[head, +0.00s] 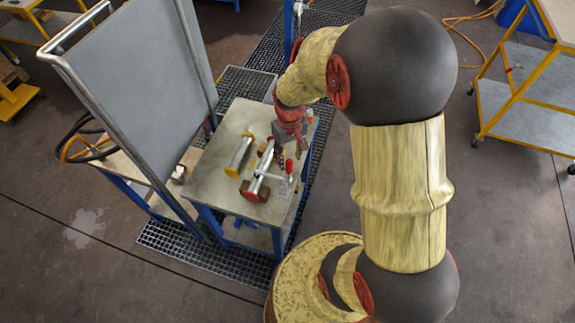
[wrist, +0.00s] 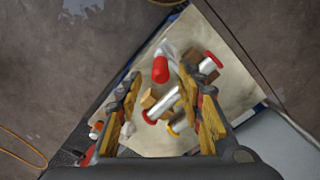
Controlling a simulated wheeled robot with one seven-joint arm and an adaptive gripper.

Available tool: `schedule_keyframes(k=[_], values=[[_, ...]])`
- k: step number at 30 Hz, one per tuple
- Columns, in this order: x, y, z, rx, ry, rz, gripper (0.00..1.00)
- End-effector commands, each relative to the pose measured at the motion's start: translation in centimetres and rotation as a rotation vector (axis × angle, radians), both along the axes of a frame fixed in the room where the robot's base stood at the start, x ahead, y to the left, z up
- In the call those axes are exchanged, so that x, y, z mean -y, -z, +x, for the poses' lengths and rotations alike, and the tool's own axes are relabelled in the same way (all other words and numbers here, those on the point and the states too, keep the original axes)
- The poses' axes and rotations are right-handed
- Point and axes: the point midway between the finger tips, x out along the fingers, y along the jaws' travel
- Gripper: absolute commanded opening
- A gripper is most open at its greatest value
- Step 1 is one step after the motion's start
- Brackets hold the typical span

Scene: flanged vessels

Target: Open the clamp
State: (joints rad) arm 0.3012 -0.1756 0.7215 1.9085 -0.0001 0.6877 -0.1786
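The clamp shows in the head view as a small grey metal piece with a red handle (head: 289,166), at the right side of the table top. In the wrist view the red handle (wrist: 160,69) points up toward the camera, between and just beyond my fingertips. My gripper (head: 280,150) is above the table, just behind the handle; in the wrist view my gripper (wrist: 163,80) is open, with nothing between its fingers. A silver vessel with red flanges (head: 262,168) lies on brown blocks beside the clamp. The clamp's base is partly hidden in the wrist view.
A second silver vessel with yellow flanges (head: 240,154) lies to the left on the metal table (head: 214,176). A large grey panel (head: 143,70) in a tubular frame stands left of the table. A yellow-framed cart (head: 520,110) is at the far right, with open floor between.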

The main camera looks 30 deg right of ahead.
Motion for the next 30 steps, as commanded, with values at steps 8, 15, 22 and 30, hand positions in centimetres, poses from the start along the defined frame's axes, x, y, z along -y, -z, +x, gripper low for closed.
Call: schedule_keyframes(k=[8, 15, 22, 30], values=[[0.0, 4.0, 0.0, -0.002, 0.0, 0.0, 0.37], [0.0, 5.1, 0.0, 0.001, 0.0, 0.0, 0.37], [0.0, 5.1, 0.0, 0.001, 0.0, 0.0, 0.36], [0.0, 5.1, 0.0, 0.001, 0.0, 0.0, 0.2]])
